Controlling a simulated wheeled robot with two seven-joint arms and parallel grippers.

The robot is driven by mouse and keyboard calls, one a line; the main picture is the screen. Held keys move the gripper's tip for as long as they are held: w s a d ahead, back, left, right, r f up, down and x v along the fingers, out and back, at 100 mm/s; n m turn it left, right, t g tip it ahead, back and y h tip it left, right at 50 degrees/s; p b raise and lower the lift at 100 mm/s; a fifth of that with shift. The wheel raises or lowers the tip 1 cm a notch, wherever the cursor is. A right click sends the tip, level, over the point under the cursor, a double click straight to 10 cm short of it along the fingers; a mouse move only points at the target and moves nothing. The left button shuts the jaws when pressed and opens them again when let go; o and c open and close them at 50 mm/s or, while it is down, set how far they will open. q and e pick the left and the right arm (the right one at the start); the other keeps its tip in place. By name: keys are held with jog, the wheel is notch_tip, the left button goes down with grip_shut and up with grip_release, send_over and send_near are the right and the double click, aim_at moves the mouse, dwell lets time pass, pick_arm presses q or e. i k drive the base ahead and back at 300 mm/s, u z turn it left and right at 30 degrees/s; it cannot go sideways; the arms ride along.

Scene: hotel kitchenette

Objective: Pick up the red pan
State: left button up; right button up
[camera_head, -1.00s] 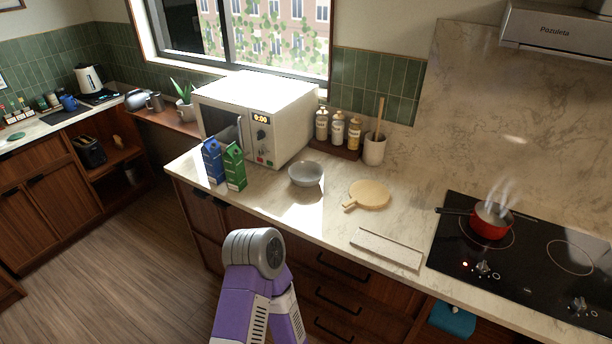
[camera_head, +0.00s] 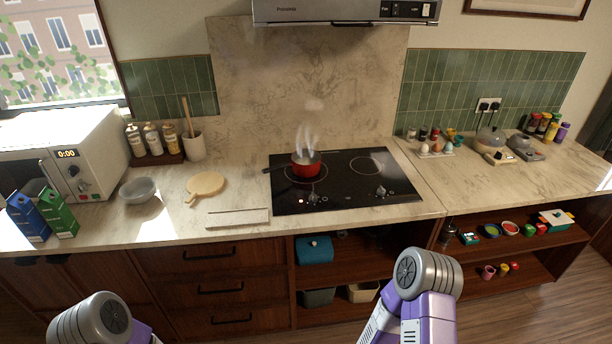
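The red pan (camera_head: 305,167) sits on the back left burner of the black cooktop (camera_head: 340,200). Its dark handle points left, and steam rises from it. Two of my arms' purple and grey links show at the bottom edge, one at the left and one right of centre. Both grippers are out of view, and nothing of mine touches the pan.
Left of the cooktop lie a round wooden board (camera_head: 206,184), a flat light strip (camera_head: 238,218) and a grey bowl (camera_head: 138,190). A range hood (camera_head: 345,12) hangs above. An egg holder (camera_head: 434,149) stands on the right counter. Open shelves lie below.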

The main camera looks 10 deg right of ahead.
aim_at(305, 163)
jog(key=z, duration=1.45)
jog(key=i, duration=0.95)
jog(key=u, duration=2)
